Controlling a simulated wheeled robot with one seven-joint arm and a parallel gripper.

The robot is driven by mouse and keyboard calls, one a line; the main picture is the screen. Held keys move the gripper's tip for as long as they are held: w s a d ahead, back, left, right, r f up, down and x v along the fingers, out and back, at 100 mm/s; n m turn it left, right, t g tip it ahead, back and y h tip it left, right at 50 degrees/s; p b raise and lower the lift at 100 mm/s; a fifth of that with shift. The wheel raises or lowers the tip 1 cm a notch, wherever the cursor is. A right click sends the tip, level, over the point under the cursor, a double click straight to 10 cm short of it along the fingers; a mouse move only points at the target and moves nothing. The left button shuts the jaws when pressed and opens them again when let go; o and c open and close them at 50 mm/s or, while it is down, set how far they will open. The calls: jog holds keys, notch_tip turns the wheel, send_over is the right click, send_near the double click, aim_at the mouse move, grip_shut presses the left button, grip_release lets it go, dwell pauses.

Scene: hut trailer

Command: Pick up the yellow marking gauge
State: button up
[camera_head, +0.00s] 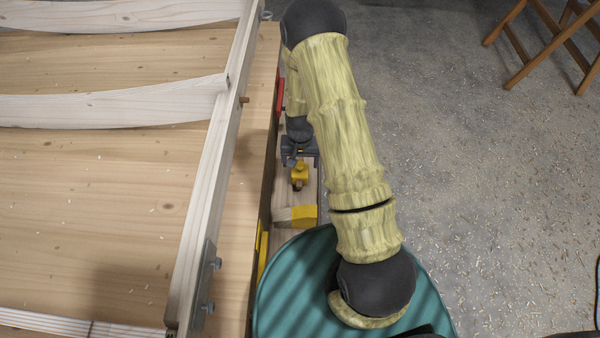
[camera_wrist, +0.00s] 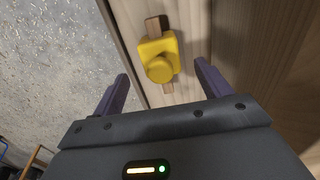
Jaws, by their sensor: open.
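The yellow marking gauge (camera_head: 299,173) has a yellow block and a wooden stem, and lies on a narrow wooden surface beside the bench. In the wrist view the yellow marking gauge (camera_wrist: 159,57) lies ahead of the fingertips, roughly centred between them, with its brown stem showing above and below the yellow block. My gripper (camera_wrist: 162,83) is open, with a dark finger on each side and nothing held. In the head view my gripper (camera_head: 299,152) is just behind the gauge. I cannot tell the exact height of the fingers above it.
A wooden bench (camera_head: 100,185) with pale curved planks fills the left. A yellow-and-wood block (camera_head: 297,215) lies nearer than the gauge on the narrow surface. A red item (camera_head: 280,93) is along the bench side. The concrete floor (camera_head: 470,190) at right is open, with a wooden folding stand (camera_head: 545,55) beyond.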

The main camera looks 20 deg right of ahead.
notch_tip(320, 180, down, 4)
jog(key=shift+r, duration=0.1)
jog(key=shift+c, duration=0.5)
jog(key=c, duration=1)
